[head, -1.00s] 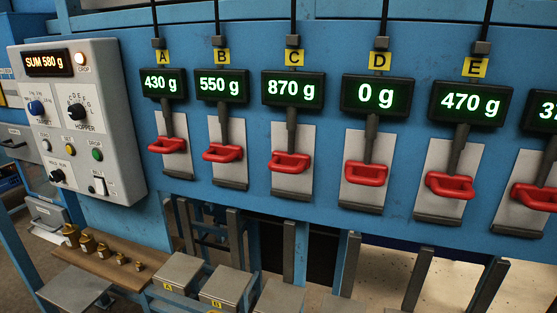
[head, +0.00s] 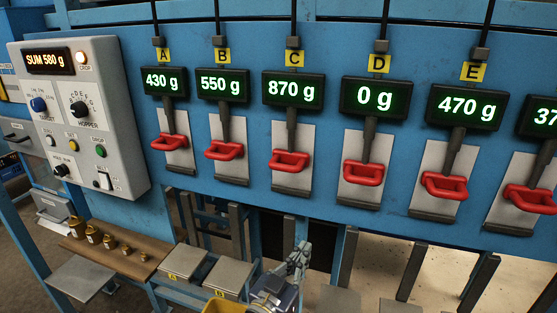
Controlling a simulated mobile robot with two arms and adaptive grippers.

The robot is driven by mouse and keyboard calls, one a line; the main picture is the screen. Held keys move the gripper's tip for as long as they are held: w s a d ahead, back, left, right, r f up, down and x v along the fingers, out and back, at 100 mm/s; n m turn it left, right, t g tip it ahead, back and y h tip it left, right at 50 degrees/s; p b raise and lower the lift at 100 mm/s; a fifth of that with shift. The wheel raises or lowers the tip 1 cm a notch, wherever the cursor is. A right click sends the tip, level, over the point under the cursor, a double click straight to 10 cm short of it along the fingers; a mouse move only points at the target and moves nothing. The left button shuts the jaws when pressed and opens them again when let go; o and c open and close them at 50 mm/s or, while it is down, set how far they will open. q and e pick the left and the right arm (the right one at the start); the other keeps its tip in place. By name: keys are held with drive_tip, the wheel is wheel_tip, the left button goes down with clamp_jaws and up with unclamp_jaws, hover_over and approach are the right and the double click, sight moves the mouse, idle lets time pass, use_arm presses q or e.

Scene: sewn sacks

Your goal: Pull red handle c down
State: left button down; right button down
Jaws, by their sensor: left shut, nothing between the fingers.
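Red handle c (head: 289,161) is a red loop on a grey plate, below the yellow C label (head: 293,57) and the display reading 870 g (head: 293,89). It hangs at the end of a dark lever, around the middle of its plate. My left gripper (head: 301,249) is at the bottom middle of the head view, below the handle and clear of it. It is shut and empty. My right gripper is not in view.
Similar red handles hang on both sides, with handle B (head: 224,150) to the left and handle D (head: 363,173) to the right. A grey control box (head: 80,120) reading SUM 580 g stands at the left. Brass weights (head: 92,233) stand on a wooden shelf below it.

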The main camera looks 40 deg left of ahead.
use_arm(q)
drive_tip(key=s+a+r+n+t+y, duration=0.1)
drive_tip(key=s+a+r+t+y, duration=0.1)
drive_tip(key=r, duration=0.7)
drive_tip(key=s+a+r+n+t+y, duration=0.1)
drive_tip(key=s+a+r+t+y, duration=0.1)
drive_tip(key=r, duration=0.8)
drive_tip(key=s+a+y, duration=0.1)
drive_tip(key=s, duration=0.1)
drive_tip(key=shift+s+a+n+p, duration=0.25)
drive_tip(key=shift+s+n+p, duration=0.05)
drive_tip(key=shift+s+p, duration=0.1)
drive_tip(key=shift+w+r, duration=0.1)
wheel_tip(320, 180, up, 5)
drive_tip(key=p, duration=0.5)
hover_over(278, 165)
drive_tip(key=s+d, duration=0.2)
drive_tip(key=s, duration=0.2)
drive_tip(key=shift+w+a+f+b, duration=0.1)
drive_tip(key=shift+w+f+b, duration=0.15)
drive_tip(key=shift+f+b, duration=0.5)
drive_tip(key=shift+w+f+b, duration=0.3)
drive_tip(key=shift+f+b, duration=0.4)
drive_tip(key=shift+b, duration=0.1)
drive_tip(key=shift+w+a+f+b, duration=0.1)
drive_tip(key=shift+w+f+b, duration=0.15)
drive_tip(key=shift+f+b, duration=0.5)
drive_tip(key=shift+r, duration=0.1)
